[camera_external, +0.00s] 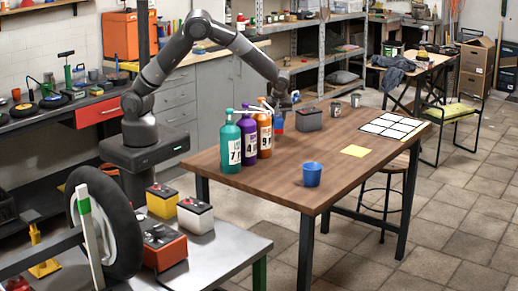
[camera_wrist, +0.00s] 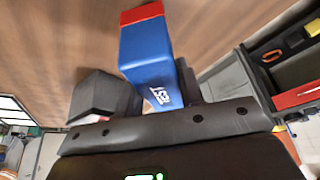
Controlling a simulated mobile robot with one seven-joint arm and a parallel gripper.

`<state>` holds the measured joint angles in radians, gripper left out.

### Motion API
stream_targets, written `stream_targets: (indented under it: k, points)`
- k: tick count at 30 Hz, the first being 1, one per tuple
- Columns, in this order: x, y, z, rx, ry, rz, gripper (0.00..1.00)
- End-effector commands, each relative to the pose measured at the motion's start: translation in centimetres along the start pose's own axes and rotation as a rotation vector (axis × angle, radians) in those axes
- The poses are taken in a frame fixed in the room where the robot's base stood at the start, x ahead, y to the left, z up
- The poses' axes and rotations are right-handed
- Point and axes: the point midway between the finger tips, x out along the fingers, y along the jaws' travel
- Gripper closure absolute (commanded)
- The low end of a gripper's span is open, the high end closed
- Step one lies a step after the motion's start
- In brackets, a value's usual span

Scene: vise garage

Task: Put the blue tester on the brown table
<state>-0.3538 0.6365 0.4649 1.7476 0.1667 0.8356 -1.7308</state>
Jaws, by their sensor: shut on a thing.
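The blue tester (camera_wrist: 147,62) is a blue block with white lettering and a red end. My gripper (camera_external: 279,108) is shut on it at the back part of the brown table (camera_external: 262,193). In the external view the tester (camera_external: 277,122) shows as a small blue and red patch below my gripper, partly hidden by the orange bottle. In the wrist view it points away from my gripper (camera_wrist: 165,98), with its red end towards the brown surface. I cannot tell whether it touches the tabletop.
Green, purple and orange bottles (camera_external: 248,139) stand left of my gripper. A dark grey box (camera_external: 309,120) stands close on the right.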

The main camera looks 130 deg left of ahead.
Motion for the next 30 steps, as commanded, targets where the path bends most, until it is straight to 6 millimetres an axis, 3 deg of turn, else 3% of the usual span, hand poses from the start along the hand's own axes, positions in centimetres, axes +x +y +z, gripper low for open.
stream_targets:
  k: [8,19,20,27,30]
  points:
    - [3.1,0.0,1.3,0.001,0.0,-0.001,0.93]
    - [3.6,0.0,1.5,0.001,0.0,0.0,0.93]
    - [3.5,0.0,1.5,0.001,0.0,0.0,0.63]
    - [3.5,0.0,1.5,0.001,-0.001,0.0,0.44]
    - [3.5,0.0,1.5,0.001,-0.001,0.0,0.44]
